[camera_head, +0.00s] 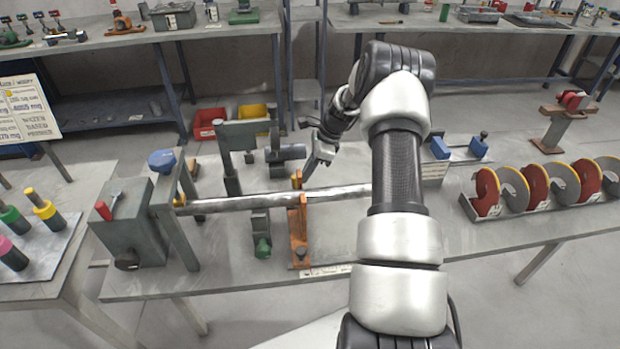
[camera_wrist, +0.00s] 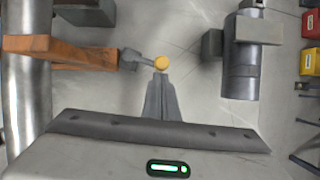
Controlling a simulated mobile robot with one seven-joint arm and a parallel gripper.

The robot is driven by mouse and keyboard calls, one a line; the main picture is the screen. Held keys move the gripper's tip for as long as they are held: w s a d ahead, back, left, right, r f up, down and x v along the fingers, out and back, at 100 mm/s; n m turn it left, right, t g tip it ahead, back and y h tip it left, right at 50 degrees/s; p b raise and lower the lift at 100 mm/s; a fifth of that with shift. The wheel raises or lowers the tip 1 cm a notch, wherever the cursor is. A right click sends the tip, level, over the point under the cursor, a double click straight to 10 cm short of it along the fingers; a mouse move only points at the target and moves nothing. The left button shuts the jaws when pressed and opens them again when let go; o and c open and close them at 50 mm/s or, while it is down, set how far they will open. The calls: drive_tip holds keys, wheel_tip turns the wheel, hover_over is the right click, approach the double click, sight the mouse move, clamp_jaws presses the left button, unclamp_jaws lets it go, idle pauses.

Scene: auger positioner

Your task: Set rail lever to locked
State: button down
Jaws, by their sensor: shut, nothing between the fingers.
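In the wrist view a short grey lever with a yellow knob (camera_wrist: 161,63) sticks out from an orange bracket (camera_wrist: 60,50); I take this to be the rail lever. The orange bracket also shows in the head view (camera_head: 299,232), standing around or beside the long metal rod (camera_head: 245,200). My gripper (camera_wrist: 160,78) is shut and empty, its fingertips right at the yellow knob. I cannot tell whether they touch it. In the head view my gripper (camera_head: 307,176) is just behind the bracket's top, and the lever is too small to make out. No locked marking is readable.
A grey gearbox (camera_head: 130,225) with a red-handled lever (camera_head: 108,206) holds the rod's left end. Red and grey discs (camera_head: 535,185) fill the table's right side.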

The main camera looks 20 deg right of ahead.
drive_tip(key=shift+w+a+n+g+b, duration=0.3)
drive_tip(key=shift+w+a+n+g, duration=0.25)
drive_tip(key=shift+n, duration=0.25)
drive_tip(key=shift+w+a, duration=0.1)
drive_tip(key=shift+w, duration=0.15)
drive_tip(key=shift+a, duration=0.1)
drive_tip(key=shift+d, duration=0.35)
drive_tip(key=d+r, duration=0.7)
drive_tip(key=r, duration=0.2)
drive_tip(key=shift+s+d, duration=0.15)
drive_tip(key=shift+s, duration=0.3)
